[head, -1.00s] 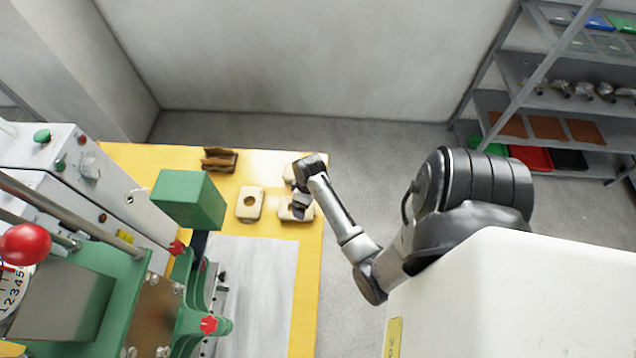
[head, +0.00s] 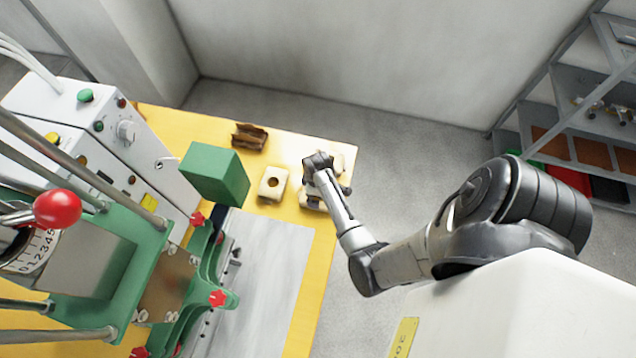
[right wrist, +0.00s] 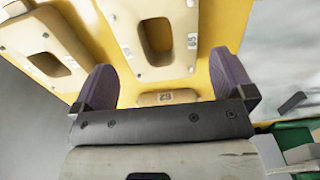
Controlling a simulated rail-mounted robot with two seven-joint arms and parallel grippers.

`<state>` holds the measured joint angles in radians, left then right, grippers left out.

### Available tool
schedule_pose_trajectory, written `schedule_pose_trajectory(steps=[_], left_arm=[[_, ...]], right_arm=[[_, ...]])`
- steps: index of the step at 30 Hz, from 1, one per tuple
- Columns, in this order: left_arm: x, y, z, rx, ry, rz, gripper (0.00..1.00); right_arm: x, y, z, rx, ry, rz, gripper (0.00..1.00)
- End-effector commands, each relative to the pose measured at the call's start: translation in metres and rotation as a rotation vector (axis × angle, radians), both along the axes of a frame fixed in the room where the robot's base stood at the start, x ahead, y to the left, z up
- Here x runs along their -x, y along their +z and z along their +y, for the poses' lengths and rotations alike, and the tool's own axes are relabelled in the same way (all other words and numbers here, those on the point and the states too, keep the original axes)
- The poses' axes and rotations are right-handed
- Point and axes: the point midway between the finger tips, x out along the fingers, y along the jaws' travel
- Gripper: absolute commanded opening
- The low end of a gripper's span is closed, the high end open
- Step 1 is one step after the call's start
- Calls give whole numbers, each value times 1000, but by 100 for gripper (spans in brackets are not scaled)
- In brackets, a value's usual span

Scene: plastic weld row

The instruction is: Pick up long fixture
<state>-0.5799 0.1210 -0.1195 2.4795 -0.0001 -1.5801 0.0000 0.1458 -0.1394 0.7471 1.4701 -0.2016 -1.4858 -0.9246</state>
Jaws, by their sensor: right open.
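Several cream fixture blocks lie on the yellow table. One with a round hole (head: 273,184) is clear of my arm in the head view; others beside it are partly hidden under my right gripper. In the right wrist view, one block with a long slot (right wrist: 122,52) is at the upper middle and another slotted block (right wrist: 40,52) is at the left. I cannot tell which is the long fixture. My right gripper (right wrist: 164,72) is open over the blocks, with nothing visibly gripped. My left gripper is not in view.
A brown fixture (head: 249,136) stands at the table's far edge. A green and white welding machine (head: 125,240) with a green block (head: 215,174) fills the left. A grey sheet (head: 265,265) covers the front of the table (head: 195,125). Shelves stand at the far right.

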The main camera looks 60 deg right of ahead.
Motion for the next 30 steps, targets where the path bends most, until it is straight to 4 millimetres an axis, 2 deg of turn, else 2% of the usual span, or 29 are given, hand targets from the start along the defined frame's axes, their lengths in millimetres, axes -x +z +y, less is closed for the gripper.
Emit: schedule_pose_trajectory(steps=[12,23,30], left_arm=[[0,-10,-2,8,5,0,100],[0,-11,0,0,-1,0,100],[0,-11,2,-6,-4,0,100]], right_arm=[[2,-45,-1,-1,0,0,100],[2,-52,-1,1,-1,-1,100],[2,-52,-1,0,-1,-1,80]])
